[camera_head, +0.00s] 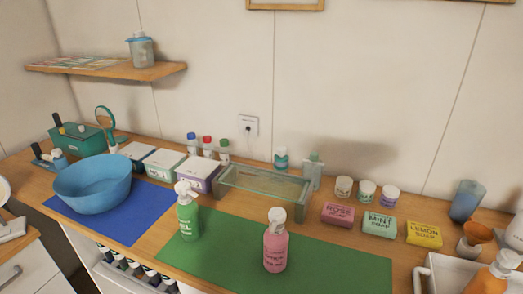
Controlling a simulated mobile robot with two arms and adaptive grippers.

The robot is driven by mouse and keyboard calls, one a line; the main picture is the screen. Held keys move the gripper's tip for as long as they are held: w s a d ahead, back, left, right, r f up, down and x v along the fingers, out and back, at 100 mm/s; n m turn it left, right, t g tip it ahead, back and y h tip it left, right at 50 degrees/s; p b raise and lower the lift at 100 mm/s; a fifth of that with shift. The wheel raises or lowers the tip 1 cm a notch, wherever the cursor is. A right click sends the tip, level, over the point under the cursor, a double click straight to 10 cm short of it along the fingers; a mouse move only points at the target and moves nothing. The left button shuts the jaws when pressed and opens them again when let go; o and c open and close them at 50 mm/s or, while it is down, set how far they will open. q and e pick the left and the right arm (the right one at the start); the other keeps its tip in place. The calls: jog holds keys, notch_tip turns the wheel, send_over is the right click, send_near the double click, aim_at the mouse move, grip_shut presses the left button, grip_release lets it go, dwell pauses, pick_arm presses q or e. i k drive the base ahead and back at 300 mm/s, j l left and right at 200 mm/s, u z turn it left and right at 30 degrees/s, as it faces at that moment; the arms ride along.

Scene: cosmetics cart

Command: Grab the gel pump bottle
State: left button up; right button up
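The gel pump bottle (187,219) is green with a white pump head and carries a label ending in "EL". It stands upright at the left end of the green mat (330,265), near the blue mat (140,222). A pink pump bottle (275,248) with a white pump head stands upright on the green mat, to the right of the green bottle. Neither of my grippers shows in the head view, and nothing is seen touching the green bottle.
A blue bowl (92,184) sits on the blue mat at left. Behind the green bottle are a glass tray (262,188) and small boxes (200,176). Soap boxes (380,224) stand at the back right. An orange bottle (490,275) stands at far right. The green mat's right half is clear.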

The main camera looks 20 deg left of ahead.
aim_at(187, 212)
jog(key=u, duration=1.35)
